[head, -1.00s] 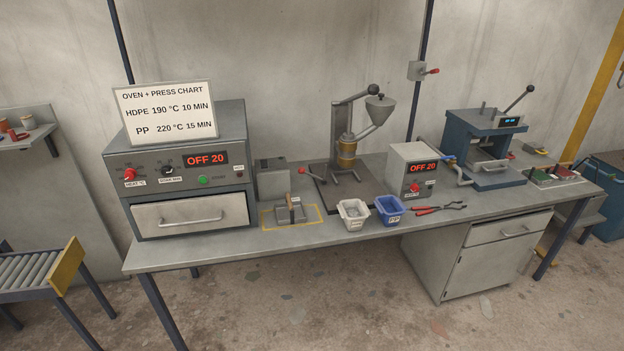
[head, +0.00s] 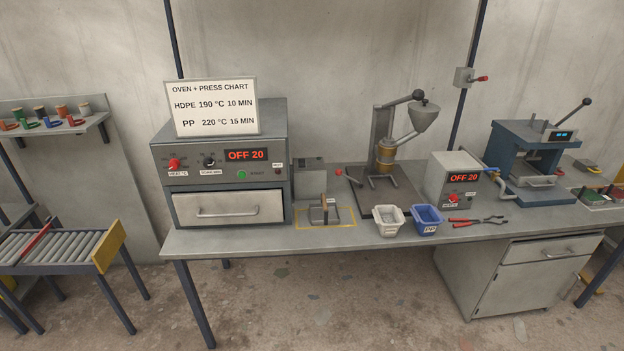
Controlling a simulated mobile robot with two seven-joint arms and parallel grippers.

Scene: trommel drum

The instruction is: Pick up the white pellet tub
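The white pellet tub (head: 389,222) stands upright on the workbench near its front edge, in the middle of the head view. It is a small square tub with a label on its front; greyish contents show inside but are too small to make out. A blue tub (head: 427,219) with a label stands just to its right. Neither of my grippers shows in the head view.
The workbench (head: 330,232) carries an oven (head: 222,165) at left, a metal mould (head: 325,212) inside a yellow outline, an injection press (head: 385,150) behind the tubs, a control box (head: 452,180), red tongs (head: 478,220) and a blue press (head: 530,160). Floor in front is clear.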

